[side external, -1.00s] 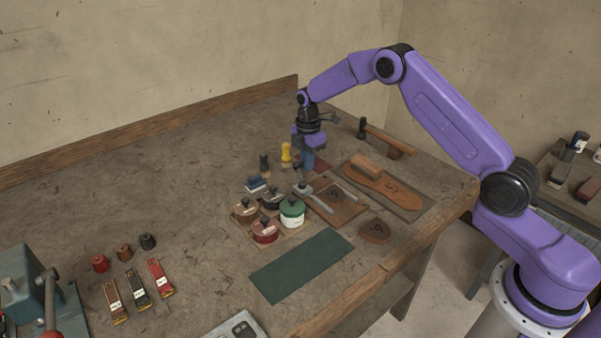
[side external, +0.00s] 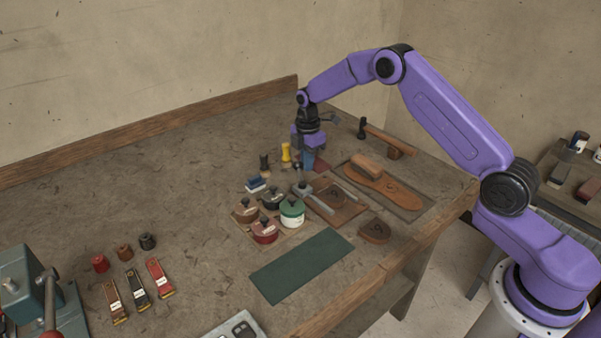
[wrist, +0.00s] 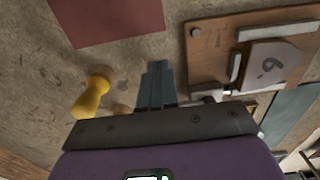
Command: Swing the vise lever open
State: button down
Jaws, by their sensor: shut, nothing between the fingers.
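In the wrist view the board (wrist: 208,63) is at the upper right, with a pale piece marked with a digit (wrist: 270,68) between metal bars. My gripper (side external: 307,168) is just behind the lever end, pointing down. Its blue-grey fingers (wrist: 155,68) are together and empty. Whether they touch the lever is unclear; the gripper body hides part of the area.
A yellow-handled tool (side external: 286,152) stands close left of my gripper. Several lidded pots (side external: 265,231) stand in front. A shoe sole (side external: 385,188) lies to the right, a hammer (side external: 390,142) behind it.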

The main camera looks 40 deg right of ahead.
aim_at(294, 166)
jog(key=shift+w+a, duration=0.15)
jog(key=shift+a, duration=0.55)
jog(key=shift+w+a, duration=0.15)
jog(key=shift+a, duration=0.5)
jog(key=shift+a, duration=0.1)
jog(key=shift+a, duration=0.65)
jog(key=shift+s+a, duration=0.1)
jog(key=shift+a, duration=0.6)
jog(key=shift+s+a, duration=0.5)
jog(key=shift+a, duration=0.5)
